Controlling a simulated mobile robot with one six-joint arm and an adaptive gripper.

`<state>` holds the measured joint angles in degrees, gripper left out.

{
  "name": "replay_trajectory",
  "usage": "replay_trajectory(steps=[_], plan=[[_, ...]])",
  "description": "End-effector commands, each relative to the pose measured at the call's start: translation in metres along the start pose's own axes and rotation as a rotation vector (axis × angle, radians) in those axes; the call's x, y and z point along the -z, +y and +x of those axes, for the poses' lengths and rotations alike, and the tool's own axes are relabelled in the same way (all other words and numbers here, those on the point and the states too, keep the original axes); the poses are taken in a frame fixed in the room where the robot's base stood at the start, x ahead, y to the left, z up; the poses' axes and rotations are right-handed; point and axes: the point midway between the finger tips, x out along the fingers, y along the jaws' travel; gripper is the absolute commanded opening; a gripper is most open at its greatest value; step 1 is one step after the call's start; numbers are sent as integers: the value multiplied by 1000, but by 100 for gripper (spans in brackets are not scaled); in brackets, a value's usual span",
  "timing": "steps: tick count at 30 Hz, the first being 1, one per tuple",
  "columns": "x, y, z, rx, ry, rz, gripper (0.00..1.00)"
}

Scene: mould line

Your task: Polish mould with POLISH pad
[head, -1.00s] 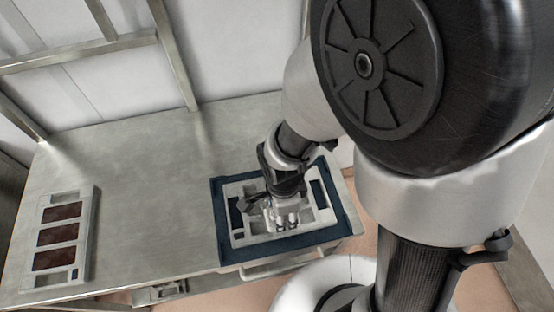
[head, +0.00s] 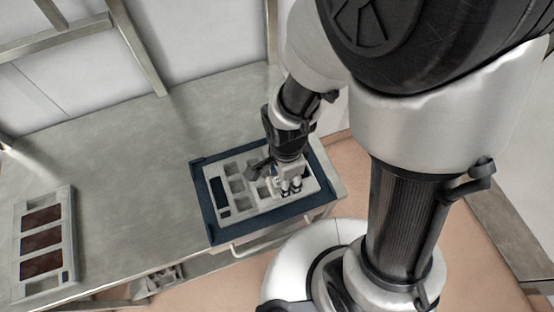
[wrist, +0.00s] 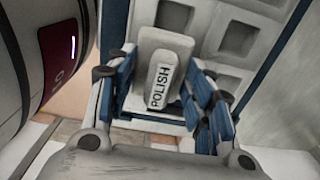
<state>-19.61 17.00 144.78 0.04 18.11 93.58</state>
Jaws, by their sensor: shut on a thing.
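The pale grey mould tray (head: 213,165) has square cavities and lies inside a dark blue frame (head: 222,229) at the right end of the bench. My gripper (head: 288,184) is low over its right part. In the wrist view my gripper (wrist: 168,98), with blue finger pads, is around a pale block, the POLISH pad (wrist: 165,44), with its label facing the camera. The square cavities of the mould (wrist: 237,40) show beyond the pad. The pad's underside is hidden, so I cannot tell whether it touches the mould.
A grey holder (head: 67,212) with three dark brown panels lies at the left end of the bench (head: 130,170). The bench between it and the blue frame is clear. Metal posts and a pale wall stand behind. A handle (head: 250,243) juts from the bench's front.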

Motion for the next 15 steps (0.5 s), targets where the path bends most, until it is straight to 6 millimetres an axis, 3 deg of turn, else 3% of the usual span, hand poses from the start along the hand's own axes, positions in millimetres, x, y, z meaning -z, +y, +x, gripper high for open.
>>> replay_trajectory(steps=[7, 15], plan=[[9, 2, 2, -4, 0, 0, 29], [-7, 2, 1, -6, 0, -5, 29]])
